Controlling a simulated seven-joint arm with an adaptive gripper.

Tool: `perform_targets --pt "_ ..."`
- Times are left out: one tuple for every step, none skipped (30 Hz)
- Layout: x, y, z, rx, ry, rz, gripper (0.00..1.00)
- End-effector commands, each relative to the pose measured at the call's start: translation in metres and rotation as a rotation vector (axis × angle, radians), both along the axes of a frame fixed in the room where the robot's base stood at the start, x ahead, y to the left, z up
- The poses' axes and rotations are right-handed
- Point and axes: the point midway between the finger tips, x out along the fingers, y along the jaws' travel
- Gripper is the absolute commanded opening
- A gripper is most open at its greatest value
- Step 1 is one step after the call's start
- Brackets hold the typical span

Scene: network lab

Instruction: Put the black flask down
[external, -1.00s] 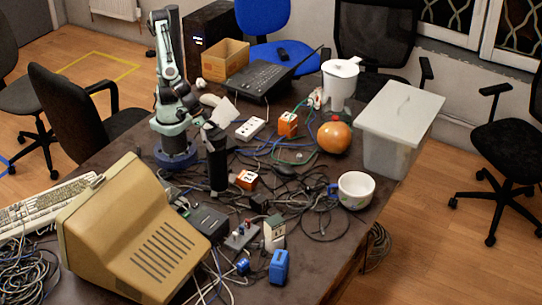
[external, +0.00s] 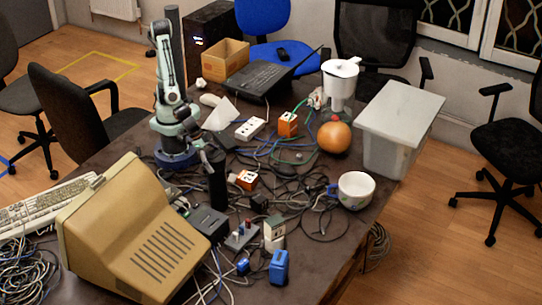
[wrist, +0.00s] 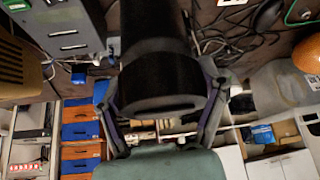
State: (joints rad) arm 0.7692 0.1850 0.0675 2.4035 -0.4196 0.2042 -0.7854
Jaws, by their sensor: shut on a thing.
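The black flask (external: 217,182) is upright over the cable-strewn middle of the table, just right of the beige monitor. I cannot tell whether its base touches the table. My gripper (external: 210,152) is shut on the flask's upper part, coming from the left and behind. In the wrist view the flask (wrist: 155,65) fills the upper middle, with a finger of my gripper (wrist: 162,88) on each side. The flask's far end runs out of that view.
A beige monitor (external: 140,235) stands close left. A dark box (external: 208,222), an orange-and-white block (external: 246,180) and tangled cables lie close around the flask. A white cup (external: 356,190), an orange ball (external: 334,137) and a lidded bin (external: 398,120) stand to the right.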

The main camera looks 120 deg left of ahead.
Motion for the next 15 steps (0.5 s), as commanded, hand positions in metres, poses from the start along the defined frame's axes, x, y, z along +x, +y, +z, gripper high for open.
perform_targets --pt "0.0003 0.0002 -0.0013 0.001 -0.001 0.001 0.31" --pt "-0.0002 0.0003 -0.0015 0.001 0.001 0.001 0.81" --pt "-0.0002 0.0002 -0.0013 0.001 0.001 0.001 0.94" --pt "-0.0002 0.0002 -0.0013 0.001 0.001 0.001 0.98" --pt "-0.0001 0.0002 -0.0012 0.001 0.001 0.001 0.98" --pt "-0.0001 0.0002 -0.0012 0.001 0.001 0.001 0.98" --pt "-0.0002 0.0002 -0.0011 0.001 0.001 0.001 0.98" --pt "-0.0002 0.0002 -0.0011 0.001 0.001 0.001 0.98" --pt "-0.0001 0.0001 -0.0011 0.001 0.001 0.001 0.98" --pt "-0.0001 0.0001 -0.0011 0.001 0.001 0.001 0.98" --pt "-0.0001 0.0001 -0.0011 0.001 0.0 0.001 0.98" --pt "-0.0001 0.0001 -0.0011 0.001 0.0 0.001 0.98" --pt "-0.0001 0.0001 -0.0009 0.0 0.0 0.0 0.98" --pt "0.0 0.0 -0.0004 0.0 0.0 0.0 0.98" --pt "0.0001 -0.0002 0.0013 -0.001 -0.001 -0.001 0.98"
